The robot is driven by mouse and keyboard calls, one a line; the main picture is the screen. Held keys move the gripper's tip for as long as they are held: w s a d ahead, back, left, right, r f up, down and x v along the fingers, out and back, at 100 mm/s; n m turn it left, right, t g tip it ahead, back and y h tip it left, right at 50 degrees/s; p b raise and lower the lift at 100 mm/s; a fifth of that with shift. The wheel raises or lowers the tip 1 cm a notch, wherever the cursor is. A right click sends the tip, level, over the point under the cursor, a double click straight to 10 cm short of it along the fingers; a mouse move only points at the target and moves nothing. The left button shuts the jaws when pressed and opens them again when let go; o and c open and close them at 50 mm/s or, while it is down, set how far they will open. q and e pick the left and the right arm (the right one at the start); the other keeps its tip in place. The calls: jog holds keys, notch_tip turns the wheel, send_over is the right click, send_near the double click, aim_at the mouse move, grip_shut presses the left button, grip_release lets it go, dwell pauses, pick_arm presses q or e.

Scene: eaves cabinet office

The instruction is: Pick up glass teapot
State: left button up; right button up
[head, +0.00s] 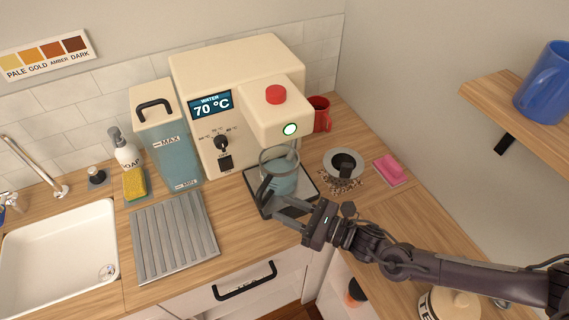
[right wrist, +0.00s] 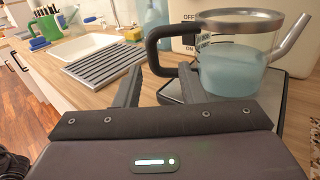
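The glass teapot (head: 283,180) holds pale blue water and stands upright on the dark tray (head: 308,180) under the spout of the cream water dispenser (head: 243,85). In the right wrist view the teapot (right wrist: 232,65) shows its black handle (right wrist: 153,50) towards the left and its spout to the right. My right gripper (head: 275,206) is open in front of the teapot, by the handle. In the right wrist view its two fingers (right wrist: 160,75) are apart, with the lower part of the handle appearing between them; I cannot tell whether they touch it. My left gripper is not in view.
A blue water tank (head: 175,150) and a grey drying rack (head: 172,235) stand left of the dispenser. A shelf with a blue mug (head: 543,85) juts out at right.

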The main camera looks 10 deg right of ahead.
aim_at(262, 203)
jog(key=shift+w+a+f, duration=0.1)
jog(key=shift+w, duration=0.1)
jog(key=x, duration=0.2)
jog(key=b+x, duration=0.1)
jog(key=x, duration=0.1)
jog(key=s+x, duration=0.1)
jog(key=x, duration=0.2)
jog(key=shift+w+a, duration=0.1)
jog(key=shift+a, duration=0.3)
jog(key=shift+r, duration=0.25)
grip_shut()
dwell(0.6)
jog(key=shift+r, duration=0.1)
